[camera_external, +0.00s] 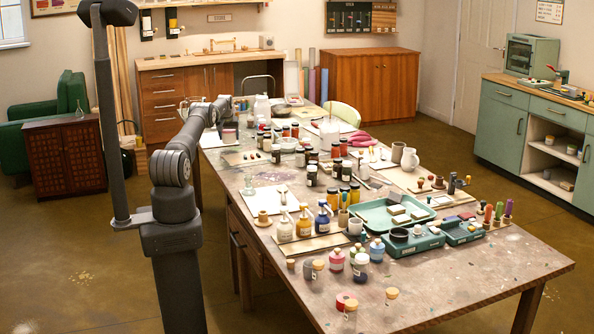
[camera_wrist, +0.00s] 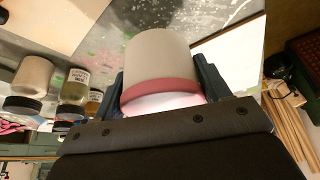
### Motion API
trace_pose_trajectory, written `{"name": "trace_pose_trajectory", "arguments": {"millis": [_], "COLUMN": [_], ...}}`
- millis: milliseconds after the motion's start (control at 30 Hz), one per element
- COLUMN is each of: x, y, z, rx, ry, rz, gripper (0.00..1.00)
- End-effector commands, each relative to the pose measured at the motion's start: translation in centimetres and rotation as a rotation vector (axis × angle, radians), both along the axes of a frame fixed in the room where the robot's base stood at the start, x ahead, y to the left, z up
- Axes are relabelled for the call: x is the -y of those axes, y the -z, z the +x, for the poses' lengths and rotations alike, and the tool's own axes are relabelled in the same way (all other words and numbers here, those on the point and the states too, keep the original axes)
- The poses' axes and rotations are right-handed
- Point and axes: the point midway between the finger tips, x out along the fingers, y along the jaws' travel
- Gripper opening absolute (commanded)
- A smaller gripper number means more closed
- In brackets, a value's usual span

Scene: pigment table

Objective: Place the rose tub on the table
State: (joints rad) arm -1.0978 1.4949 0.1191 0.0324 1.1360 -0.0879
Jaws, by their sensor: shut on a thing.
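In the wrist view a pale grey tub with a rose band (camera_wrist: 161,60), which looks like the rose tub, sits between the two dark fingers of my gripper (camera_wrist: 164,88). The fingers are shut on its sides. Its far end is partly in view and its near part is hidden by my gripper body. In the external view the rose tub (camera_external: 229,136) shows small under my gripper (camera_external: 228,124), over the far left part of the long table (camera_external: 470,285). I cannot tell whether its base touches the table.
Several dark-lidded jars (camera_wrist: 74,86) stand beside the tub in the wrist view. White sheets (camera_external: 283,202) lie on the table. Bottles, a green tray (camera_external: 372,216) and corked pots crowd its middle and near part. The front right corner of the table is clear.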

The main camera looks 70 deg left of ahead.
Motion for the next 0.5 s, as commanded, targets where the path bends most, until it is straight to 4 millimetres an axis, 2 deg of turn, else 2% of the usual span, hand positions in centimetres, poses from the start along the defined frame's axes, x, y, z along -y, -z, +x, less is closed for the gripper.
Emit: {"name": "trace_pose_trajectory", "arguments": {"millis": [167,400,500], "x": [-0.2,-0.2,-0.2], "y": [0.5,3.8,4.0], "z": [-0.2,-0.2,-0.1], "rx": [0.0,0.0,0.001], "ry": [0.0,0.0,0.0], "rz": [0.0,0.0,0.003], "gripper": [0.37,0.37,0.37]}}
